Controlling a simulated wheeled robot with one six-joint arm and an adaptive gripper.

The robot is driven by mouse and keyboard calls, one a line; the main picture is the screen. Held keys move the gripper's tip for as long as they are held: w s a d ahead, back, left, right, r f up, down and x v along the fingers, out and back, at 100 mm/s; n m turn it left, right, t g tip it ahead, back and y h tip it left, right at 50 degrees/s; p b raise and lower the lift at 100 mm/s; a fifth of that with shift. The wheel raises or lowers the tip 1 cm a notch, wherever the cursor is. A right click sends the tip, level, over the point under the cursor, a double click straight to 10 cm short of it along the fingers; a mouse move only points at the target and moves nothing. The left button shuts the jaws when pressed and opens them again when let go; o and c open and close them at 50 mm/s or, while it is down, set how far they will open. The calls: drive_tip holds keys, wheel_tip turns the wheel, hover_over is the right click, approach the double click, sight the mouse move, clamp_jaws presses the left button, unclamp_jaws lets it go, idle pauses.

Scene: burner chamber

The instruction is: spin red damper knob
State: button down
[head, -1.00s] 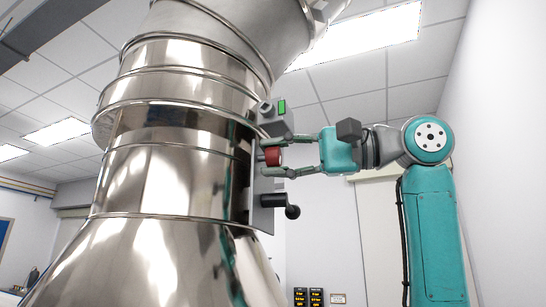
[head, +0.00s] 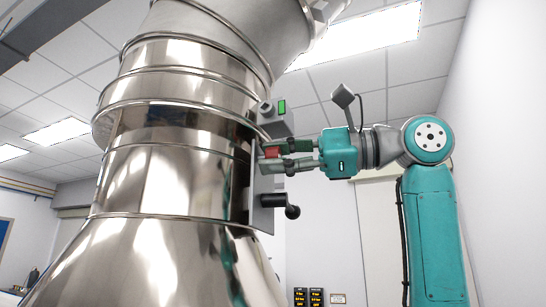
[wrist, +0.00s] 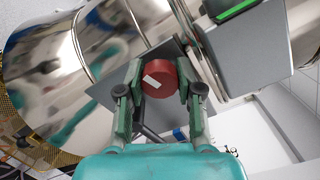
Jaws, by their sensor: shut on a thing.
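The red damper knob (wrist: 158,79) is a short red cylinder with a white mark on its face. It sits on a grey plate (wrist: 108,92) on the side of the shiny metal duct. In the head view the knob (head: 271,153) is partly hidden by the fingers. My gripper (head: 283,156) reaches in from the right and is shut on the knob. In the wrist view my gripper (wrist: 158,88) has one finger on each side of the knob, and the white mark looks tilted.
A black-handled lever (head: 280,201) sticks out just below the knob. A grey box with a green display (head: 281,106) sits just above it. The polished metal duct (head: 170,180) fills the left. Free room lies to the right below my arm.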

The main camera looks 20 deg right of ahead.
drive_tip(key=m, duration=0.3)
drive_tip(key=shift+m, duration=0.3)
drive_tip(key=c, duration=1.1)
unclamp_jaws()
drive_tip(key=shift+m, duration=0.3)
drive_tip(key=shift+c, duration=0.2)
drive_tip(key=o, duration=0.7)
drive_tip(key=shift+d, duration=0.1)
drive_tip(key=shift+v, duration=2.9)
drive_tip(key=shift+s, duration=0.1)
